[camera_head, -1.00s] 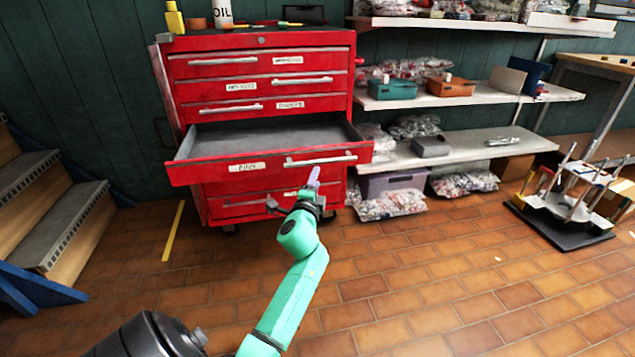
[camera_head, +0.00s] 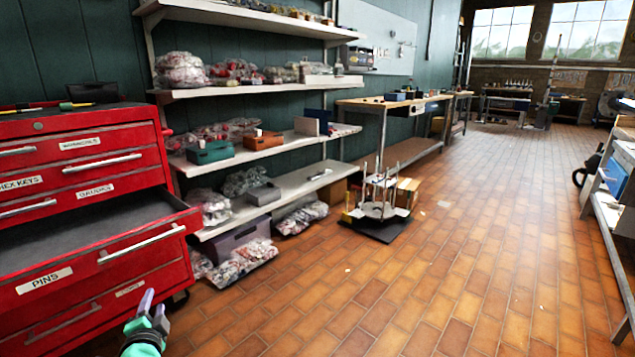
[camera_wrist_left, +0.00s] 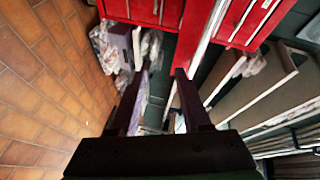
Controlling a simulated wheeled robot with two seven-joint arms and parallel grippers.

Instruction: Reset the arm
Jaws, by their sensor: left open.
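My left arm shows at the bottom left of the head view, with its teal link and left gripper (camera_head: 147,312) in front of the red tool cabinet. In the left wrist view, the two dark fingers of the left gripper (camera_wrist_left: 155,90) stand apart with nothing held between them. The red tool cabinet (camera_head: 98,159) fills the left of the head view. Its drawer labelled PINS (camera_head: 100,262) is pulled open, and the part of its inside in view looks empty. The left gripper is in front of and below this drawer's right end. My right gripper is out of view.
Wall shelves (camera_head: 292,187) with bins and bagged parts stand right of the cabinet. A black-based stand with upright rods (camera_head: 378,213) is on the floor. A workbench (camera_head: 390,104) runs behind it, and another bench (camera_head: 610,215) is at the far right. The tiled floor between is clear.

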